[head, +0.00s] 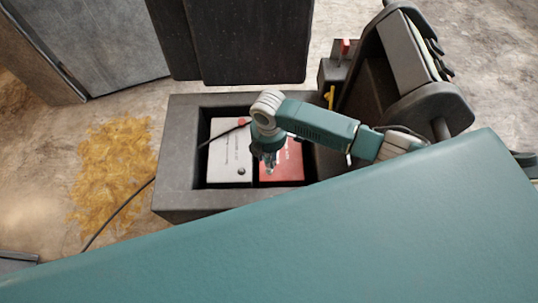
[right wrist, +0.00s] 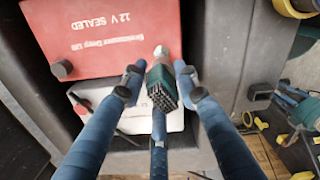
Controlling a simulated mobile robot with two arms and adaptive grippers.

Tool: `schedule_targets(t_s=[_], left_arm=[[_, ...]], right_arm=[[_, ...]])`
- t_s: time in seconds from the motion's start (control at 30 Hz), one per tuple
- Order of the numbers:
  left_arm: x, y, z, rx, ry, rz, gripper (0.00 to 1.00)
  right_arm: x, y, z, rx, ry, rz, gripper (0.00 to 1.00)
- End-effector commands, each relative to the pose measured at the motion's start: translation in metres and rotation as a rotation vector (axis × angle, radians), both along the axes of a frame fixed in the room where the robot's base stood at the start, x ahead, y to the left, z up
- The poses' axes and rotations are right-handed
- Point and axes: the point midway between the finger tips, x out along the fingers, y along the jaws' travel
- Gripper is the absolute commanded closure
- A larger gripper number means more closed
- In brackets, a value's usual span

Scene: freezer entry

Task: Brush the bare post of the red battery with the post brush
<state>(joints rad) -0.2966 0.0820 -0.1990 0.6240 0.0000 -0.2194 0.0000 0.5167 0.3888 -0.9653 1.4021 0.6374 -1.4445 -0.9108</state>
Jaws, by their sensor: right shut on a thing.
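The red battery (head: 289,168) sits in a dark grey tray to the right of a white battery (head: 228,155). In the right wrist view the red battery (right wrist: 110,32) shows upside-down lettering and a black-capped post (right wrist: 62,69). A pale metal piece (right wrist: 160,52), seemingly the bare post, shows at its other corner. My right gripper (head: 268,160) is over the red battery, with its fingers (right wrist: 159,78) shut around the post brush (right wrist: 163,97), a green body with dark bristles. The brush overlaps the pale piece; I cannot tell if they touch. My left gripper is not in view.
The dark tray (head: 180,178) has raised walls around both batteries. A black cable (head: 118,211) runs over its left side to the floor. A dark machine part (head: 410,70) stands at the right. A yellow-brown patch (head: 112,165) lies on the open floor at left.

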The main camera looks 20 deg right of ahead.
Motion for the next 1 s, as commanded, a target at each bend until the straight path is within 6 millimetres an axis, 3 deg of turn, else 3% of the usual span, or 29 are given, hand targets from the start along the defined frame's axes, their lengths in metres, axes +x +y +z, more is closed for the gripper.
schedule_targets(t_s=[0.3,0.7,1.0], left_arm=[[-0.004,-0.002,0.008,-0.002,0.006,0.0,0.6],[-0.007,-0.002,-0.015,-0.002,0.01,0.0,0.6],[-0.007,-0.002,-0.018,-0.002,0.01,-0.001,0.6]], right_arm=[[0.001,-0.001,0.002,-0.002,-0.002,0.001,0.97],[0.001,-0.001,-0.033,-0.001,-0.002,0.001,0.97],[0.001,-0.001,-0.04,-0.001,-0.002,0.001,0.97]])
